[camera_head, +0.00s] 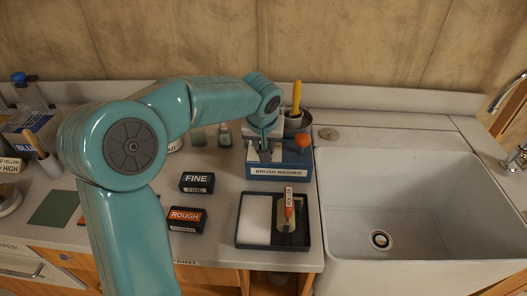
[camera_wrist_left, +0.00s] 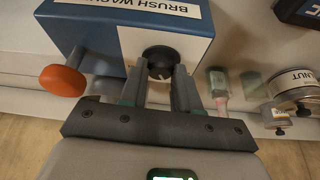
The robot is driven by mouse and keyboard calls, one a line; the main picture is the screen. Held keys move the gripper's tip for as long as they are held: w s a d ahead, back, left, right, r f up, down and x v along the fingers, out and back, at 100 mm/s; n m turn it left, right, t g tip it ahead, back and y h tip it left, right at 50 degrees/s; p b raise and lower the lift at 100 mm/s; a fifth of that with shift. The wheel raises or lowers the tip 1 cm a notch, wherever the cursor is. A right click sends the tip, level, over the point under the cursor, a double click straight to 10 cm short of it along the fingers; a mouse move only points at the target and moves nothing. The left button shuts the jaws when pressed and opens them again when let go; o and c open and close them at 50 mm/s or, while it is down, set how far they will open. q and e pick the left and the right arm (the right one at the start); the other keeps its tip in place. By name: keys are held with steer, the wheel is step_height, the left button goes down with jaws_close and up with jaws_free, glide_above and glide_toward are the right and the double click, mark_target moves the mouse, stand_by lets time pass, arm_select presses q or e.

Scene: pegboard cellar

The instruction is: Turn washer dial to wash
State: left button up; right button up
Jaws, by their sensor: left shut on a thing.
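The brush washer (camera_head: 297,160) is a blue box with a white "BRUSH WASHER" label, standing on the counter left of the sink. In the left wrist view the washer (camera_wrist_left: 95,38) fills the upper left, its label upside down. Its black dial (camera_wrist_left: 160,62) sits on a pale panel between my left gripper's fingers. My left gripper (camera_wrist_left: 158,82) is shut on the dial, one finger on each side. In the head view my left gripper (camera_head: 265,152) reaches the washer's top from behind and hides the dial. I cannot read any dial marks. My right gripper is not in view.
An orange knob (camera_head: 303,141) sticks out at the washer's right; a metal pot (camera_head: 298,122) with a yellow-handled tool is behind. A black tray (camera_head: 273,245), "FINE" (camera_head: 197,182) and "ROUGH" (camera_head: 187,219) blocks lie in front. The white sink (camera_head: 420,205) is at right.

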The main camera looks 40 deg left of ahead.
arm_select(q)
steer(key=n, duration=0.1)
steer(key=f+n+g+b, duration=0.1)
steer(key=shift+d+n+y, duration=0.2)
steer(key=shift+n+y, duration=0.1)
steer(key=shift+d+r+n+g+y+b, duration=0.15)
steer(key=shift+n+g+y+b, duration=0.2)
steer(key=shift+n+b, duration=0.65)
steer(key=shift+n, duration=0.5)
steer(key=o, duration=1.1)
steer(key=shift+w, duration=0.1)
steer(key=shift+c, duration=0.2)
steer(key=shift+r, duration=0.15)
